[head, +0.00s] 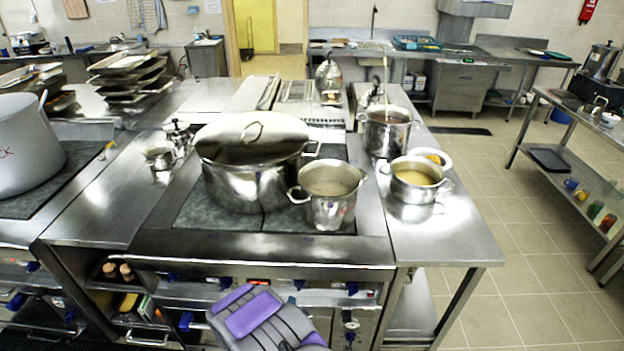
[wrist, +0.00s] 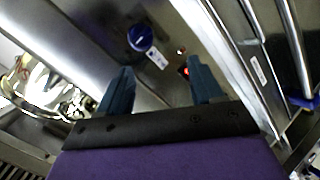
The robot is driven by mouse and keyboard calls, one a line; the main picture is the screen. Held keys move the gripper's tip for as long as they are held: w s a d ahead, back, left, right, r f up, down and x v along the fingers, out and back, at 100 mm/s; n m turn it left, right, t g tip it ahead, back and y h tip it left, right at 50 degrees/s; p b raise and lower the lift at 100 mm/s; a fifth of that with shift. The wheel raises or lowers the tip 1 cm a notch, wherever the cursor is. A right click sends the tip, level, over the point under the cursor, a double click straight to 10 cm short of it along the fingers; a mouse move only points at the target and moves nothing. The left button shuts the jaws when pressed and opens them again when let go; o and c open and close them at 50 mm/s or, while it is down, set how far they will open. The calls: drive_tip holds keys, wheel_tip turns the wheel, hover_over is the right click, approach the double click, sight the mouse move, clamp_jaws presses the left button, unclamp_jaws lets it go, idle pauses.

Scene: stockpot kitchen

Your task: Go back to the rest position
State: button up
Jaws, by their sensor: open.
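My gripper (wrist: 158,82) shows in the wrist view with its two dark blue fingers spread apart and nothing between them. Behind the fingers are a steel stove front, a blue knob (wrist: 140,38) and a small red light (wrist: 185,71). In the head view, my purple and grey arm (head: 262,318) shows at the bottom middle, in front of the stove's front panel. The gripper's fingers cannot be made out in that view.
A large lidded stockpot (head: 248,180) and a smaller pot (head: 331,207) stand on the stove. More pots (head: 415,190) stand on the right steel counter (head: 450,240). A big pot (head: 22,150) is at the left. Tiled floor (head: 520,260) is open at the right.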

drive_tip(key=s+d+r+m+g+y, duration=0.1)
drive_tip(key=s+d+r+m+g, duration=0.15)
drive_tip(key=r, duration=0.55)
drive_tip(key=s+d+r+m+g+y, duration=0.1)
drive_tip(key=s+r+g, duration=0.15)
drive_tip(key=r, duration=0.65)
drive_tip(key=s+d+r+m+g+y, duration=0.2)
drive_tip(key=r+g, duration=0.1)
drive_tip(key=r, duration=0.5)
drive_tip(key=s+d+r+m+g, duration=0.1)
drive_tip(key=s+d+r, duration=0.4)
drive_tip(key=s, duration=0.5)
drive_tip(key=s+d+r+m+g+h, duration=0.1)
drive_tip(key=s+d+r, duration=0.4)
drive_tip(key=s, duration=0.6)
drive_tip(key=s+d+r+m+g+h, duration=0.1)
drive_tip(key=s+d+r+m+g, duration=0.2)
drive_tip(key=s+d, duration=0.4)
drive_tip(key=s+r+g, duration=0.1)
drive_tip(key=s+r, duration=0.1)
drive_tip(key=s, duration=0.2)
drive_tip(key=shift+s+d+r, duration=0.2)
drive_tip(key=shift+d, duration=0.1)
drive_tip(key=shift+c, duration=0.3)
